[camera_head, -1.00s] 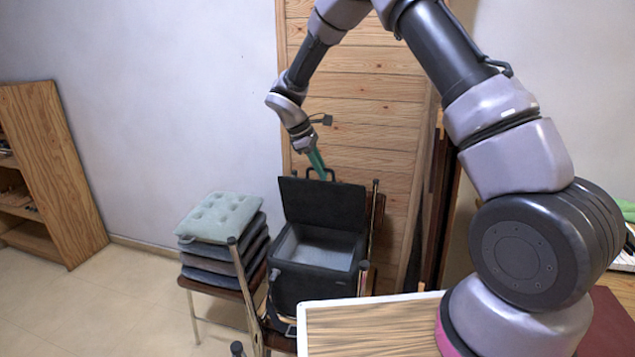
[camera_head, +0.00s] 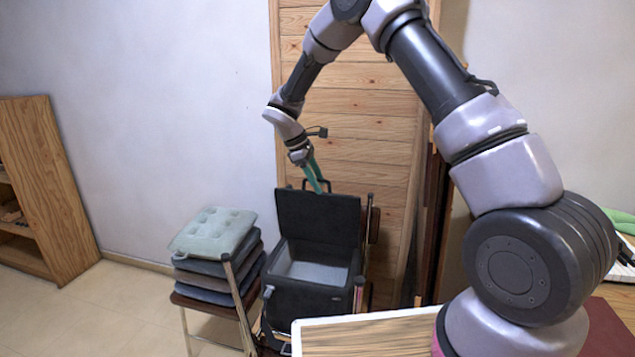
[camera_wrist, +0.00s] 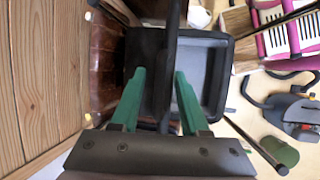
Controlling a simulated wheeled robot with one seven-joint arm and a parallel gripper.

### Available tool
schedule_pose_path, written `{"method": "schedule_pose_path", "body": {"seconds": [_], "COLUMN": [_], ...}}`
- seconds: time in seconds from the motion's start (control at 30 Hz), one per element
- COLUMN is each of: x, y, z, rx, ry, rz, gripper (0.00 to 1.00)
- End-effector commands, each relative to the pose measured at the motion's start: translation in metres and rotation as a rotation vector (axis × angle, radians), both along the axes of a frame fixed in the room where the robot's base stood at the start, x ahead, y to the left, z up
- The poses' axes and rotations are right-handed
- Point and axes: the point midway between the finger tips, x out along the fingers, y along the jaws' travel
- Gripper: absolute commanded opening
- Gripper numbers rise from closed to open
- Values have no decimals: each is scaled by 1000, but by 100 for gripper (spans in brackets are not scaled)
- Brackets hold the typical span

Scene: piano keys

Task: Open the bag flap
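The black box-shaped bag (camera_head: 305,294) stands on a chair in the head view. Its flap (camera_head: 322,218) is raised nearly upright at the back, and the pale grey inside shows. Gaps show beside the flap, so I see no firm hold. The bag's open inside (camera_wrist: 214,75) lies to the right there.
A stack of cushions (camera_head: 214,233) sits on a chair left of the bag. A wooden panelled door (camera_head: 345,155) is close behind. A white-edged table (camera_head: 385,333) is in front. A wooden shelf (camera_head: 40,190) stands far left, with open floor between.

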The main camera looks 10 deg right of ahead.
Motion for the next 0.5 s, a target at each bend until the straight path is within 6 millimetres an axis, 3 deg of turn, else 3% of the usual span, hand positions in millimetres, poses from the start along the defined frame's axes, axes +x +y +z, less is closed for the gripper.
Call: {"method": "schedule_pose_path", "body": {"seconds": [0.27,0.5], "x": [0,-2], "y": [5,24], "z": [10,51], "rx": [2,3], "ry": [-4,-5], "rz": [1,0], "gripper": [45,45]}}
